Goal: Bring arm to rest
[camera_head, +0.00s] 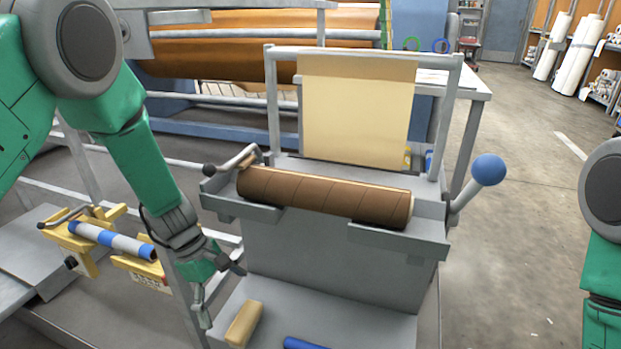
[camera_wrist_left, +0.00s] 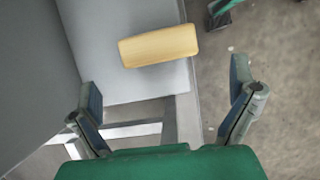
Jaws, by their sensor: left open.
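My left gripper (camera_head: 218,285) hangs down to the left of the grey press (camera_head: 335,255). In the left wrist view it also shows (camera_wrist_left: 170,105), its two fingers spread wide with nothing between them. A tan block (camera_head: 244,323) lies on the press's lower shelf, just right of the gripper and apart from it. The block also shows in the left wrist view (camera_wrist_left: 158,46). My right arm comes in at the right edge of the head view, but its gripper is out of the frame.
A brown roller (camera_head: 325,196) lies across the press top, with a blue ball-ended lever (camera_head: 489,169) at right. A cream sheet (camera_head: 355,115) hangs behind. A blue-grey striped roll (camera_head: 112,240) rests on yellow supports at left. A blue rod (camera_head: 305,343) lies on the shelf. Floor at right is clear.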

